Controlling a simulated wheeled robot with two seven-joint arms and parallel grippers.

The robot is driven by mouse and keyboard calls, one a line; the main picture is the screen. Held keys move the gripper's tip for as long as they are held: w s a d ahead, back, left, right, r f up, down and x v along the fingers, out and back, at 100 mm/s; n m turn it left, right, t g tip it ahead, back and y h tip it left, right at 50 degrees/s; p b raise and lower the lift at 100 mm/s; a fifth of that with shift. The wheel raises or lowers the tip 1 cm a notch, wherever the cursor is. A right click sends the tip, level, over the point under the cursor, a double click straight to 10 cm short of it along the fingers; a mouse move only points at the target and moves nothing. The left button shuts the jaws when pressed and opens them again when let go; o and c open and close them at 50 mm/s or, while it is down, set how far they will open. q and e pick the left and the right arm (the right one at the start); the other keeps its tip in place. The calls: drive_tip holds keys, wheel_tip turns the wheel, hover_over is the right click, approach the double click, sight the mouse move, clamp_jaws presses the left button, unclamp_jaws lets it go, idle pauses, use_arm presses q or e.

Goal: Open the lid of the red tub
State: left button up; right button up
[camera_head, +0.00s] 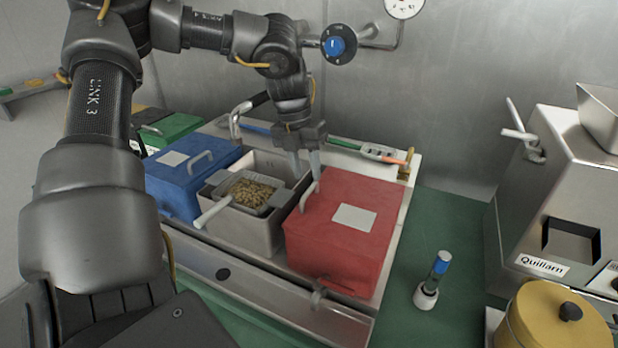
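The red tub (325,242) stands in the middle on a light tray, with its red lid on and shut. My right gripper is not in view.
Left of the red tub are an open bin with a scoop of beans (249,193), a blue tub (180,185) and a green tub (170,130). A small brush-like tool (432,280), a yellow canister (555,320) and a grinder (560,200) stand right. A steel wall is behind.

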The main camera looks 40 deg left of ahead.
use_arm(q)
drive_tip(key=shift+w+d+f, duration=0.1)
drive_tip(key=shift+d+f, duration=0.05)
drive_tip(key=shift+f, duration=0.65)
drive_tip(key=shift+d+f, duration=0.15)
drive_tip(key=shift+f, duration=0.6)
clamp_jaws()
